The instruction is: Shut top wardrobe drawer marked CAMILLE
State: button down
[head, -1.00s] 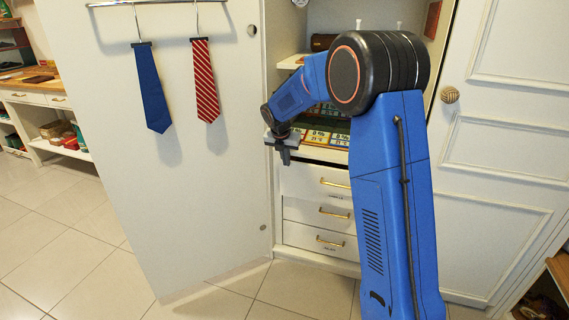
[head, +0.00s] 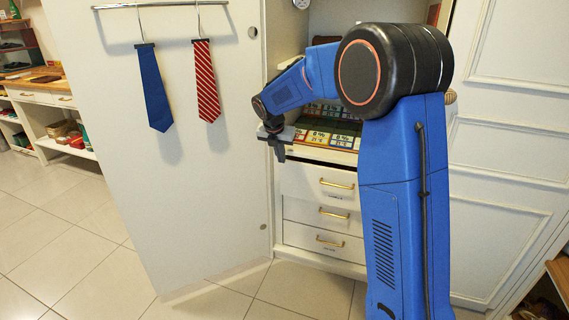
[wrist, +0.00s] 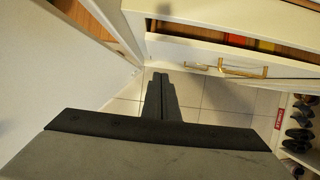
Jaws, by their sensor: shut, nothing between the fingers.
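The top wardrobe drawer (head: 305,183) is white with a brass handle (head: 337,184) and a small label (head: 334,197) below it, too small to read. It stands out a little past the drawers under it. In the wrist view its front (wrist: 185,52) shows from above with the handle (wrist: 243,70), and a gap behind the front shows coloured things inside. My gripper (head: 278,152) is shut and empty, pointing down at the drawer's upper left corner. In the wrist view its fingertips (wrist: 160,80) are just in front of the drawer front, left of the handle; contact cannot be told.
Two closed drawers (head: 320,238) lie below. A shelf with colourful cards (head: 325,135) is above. The open wardrobe door (head: 190,220) with a blue tie (head: 154,90) and a striped tie (head: 206,85) stands left of my gripper. Tiled floor (head: 60,240) is free at left.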

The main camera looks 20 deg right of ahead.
jog(key=c, duration=2.5)
grip_release()
jog(key=v, duration=0.4)
jog(key=shift+r, duration=0.3)
jog(key=o, duration=0.5)
jog(key=shift+s+r, duration=0.15)
jog(key=shift+o, duration=0.5)
jog(key=s+d+r+m, duration=0.1)
jog(key=s+d+m, duration=0.2)
jog(key=d+m, duration=0.4)
jog(key=shift+d+r+g, duration=0.25)
jog(key=shift+d+g, duration=0.15)
jog(key=shift+d, duration=0.15)
jog(key=s+d+r+m+y, duration=0.1)
jog(key=s+d+r+m, duration=0.1)
jog(key=s+d+m, duration=0.5)
jog(key=m+g, duration=0.1)
jog(key=m, duration=0.3)
send_near(332, 179)
jog(key=f, duration=0.2)
jog(key=s+f, duration=0.1)
jog(key=f, duration=0.4)
jog(key=shift+s+a+f, duration=0.1)
jog(key=shift+s+f, duration=0.05)
jog(key=shift+s, duration=0.25)
grip_shut()
